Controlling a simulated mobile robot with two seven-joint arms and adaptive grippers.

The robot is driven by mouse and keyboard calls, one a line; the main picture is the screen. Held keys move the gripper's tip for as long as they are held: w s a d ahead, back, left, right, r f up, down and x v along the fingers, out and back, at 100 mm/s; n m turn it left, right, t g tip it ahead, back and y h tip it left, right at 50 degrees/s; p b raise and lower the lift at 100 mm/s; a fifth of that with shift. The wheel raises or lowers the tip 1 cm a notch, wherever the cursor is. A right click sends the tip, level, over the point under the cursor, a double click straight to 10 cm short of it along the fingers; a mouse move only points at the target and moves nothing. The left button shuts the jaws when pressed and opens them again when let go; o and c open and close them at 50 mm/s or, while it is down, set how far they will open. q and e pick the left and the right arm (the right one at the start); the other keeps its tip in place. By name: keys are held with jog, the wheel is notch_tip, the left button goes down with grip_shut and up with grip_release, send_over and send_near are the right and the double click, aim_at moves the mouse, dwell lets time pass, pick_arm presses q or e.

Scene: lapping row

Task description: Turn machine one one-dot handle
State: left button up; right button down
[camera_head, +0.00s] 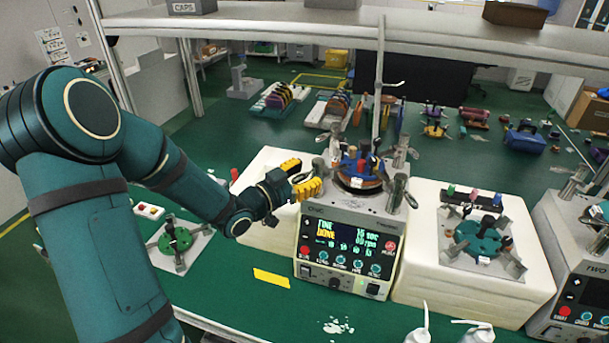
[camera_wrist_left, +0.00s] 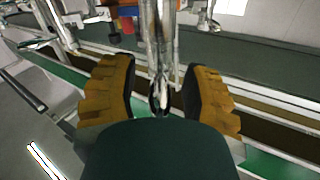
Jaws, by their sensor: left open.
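A lapping machine (camera_head: 345,225) with a lit screen (camera_head: 345,238) stands on the green bench in the head view. On its top are a blue fixture (camera_head: 357,167) and several silver handles, one (camera_head: 319,165) close to my gripper. I cannot read any dots on them, nor tell which machine is number one. My left gripper (camera_head: 307,176) reaches the machine's upper left corner with its yellow fingers apart. In the left wrist view a shiny metal rod (camera_wrist_left: 159,70) stands between the open fingers (camera_wrist_left: 161,82), with gaps on both sides. My right gripper does not show.
A cream block (camera_head: 420,265) carrying a teal fixture (camera_head: 478,237) stands to the right, then another machine (camera_head: 580,265). A green fixture (camera_head: 178,239) lies on a plate at the left. White bottles (camera_head: 418,335) stand at the front edge. A shelf (camera_head: 330,27) crosses above.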

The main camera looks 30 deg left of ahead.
pick_arm(q)
jog(key=shift+o, duration=0.2)
grip_shut()
